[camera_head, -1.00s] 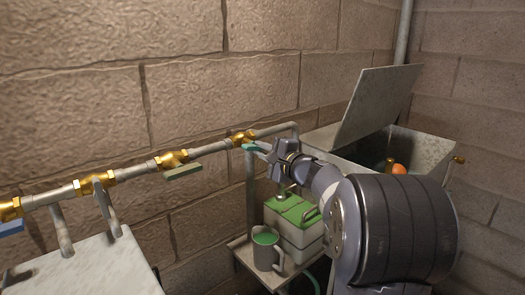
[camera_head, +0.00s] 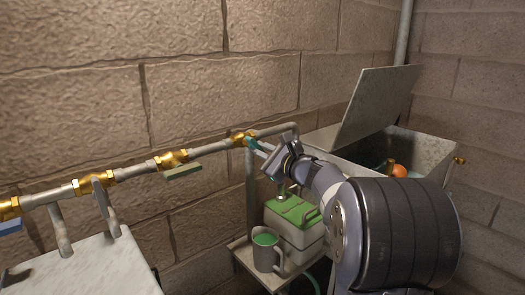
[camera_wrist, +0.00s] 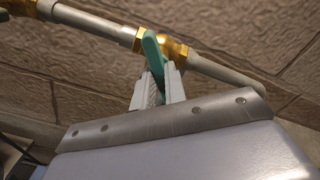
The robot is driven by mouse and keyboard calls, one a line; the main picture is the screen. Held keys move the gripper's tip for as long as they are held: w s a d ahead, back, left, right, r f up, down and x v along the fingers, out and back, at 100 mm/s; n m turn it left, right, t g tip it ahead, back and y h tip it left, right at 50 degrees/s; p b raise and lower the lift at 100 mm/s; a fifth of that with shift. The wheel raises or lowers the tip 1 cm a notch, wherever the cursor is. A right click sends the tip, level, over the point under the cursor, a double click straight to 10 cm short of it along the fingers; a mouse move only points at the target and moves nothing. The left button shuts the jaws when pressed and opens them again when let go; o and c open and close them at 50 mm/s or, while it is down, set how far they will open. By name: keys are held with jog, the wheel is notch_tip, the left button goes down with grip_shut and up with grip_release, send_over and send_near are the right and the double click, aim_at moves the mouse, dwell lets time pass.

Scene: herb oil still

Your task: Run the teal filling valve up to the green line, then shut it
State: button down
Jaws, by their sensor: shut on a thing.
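The teal valve handle (camera_head: 252,143) sits on a brass valve body (camera_head: 239,136) at the right end of the wall pipe. My gripper (camera_head: 267,151) is shut on this handle. In the wrist view the two pale fingers (camera_wrist: 159,88) pinch the teal handle (camera_wrist: 151,50), which stands out across the pipe below the brass body (camera_wrist: 174,49). The pipe bends down beside a grey metal tank (camera_head: 436,148) with a raised lid. An orange float (camera_head: 398,171) shows inside the tank. I cannot make out a green line or the exact liquid level.
Left along the pipe are a green handle (camera_head: 184,172) and a blue handle (camera_head: 10,227). A jug (camera_head: 266,256) of green liquid and a green-topped canister (camera_head: 297,236) stand on a small shelf beneath my arm. A pale metal box (camera_head: 90,268) fills the lower left.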

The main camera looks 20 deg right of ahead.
jog(key=m+p, duration=0.1)
jog(key=m, duration=0.2)
jog(key=shift+m, duration=0.3)
jog(key=shift+m+p, duration=0.75)
jog(key=shift+m, duration=1.55)
jog(key=c, duration=1.5)
grip_release()
jog(key=shift+o, duration=0.2)
jog(key=b+v, duration=0.3)
jog(key=v, duration=0.8)
jog(key=shift+w+a+f, duration=0.1)
jog(key=shift+f, duration=0.05)
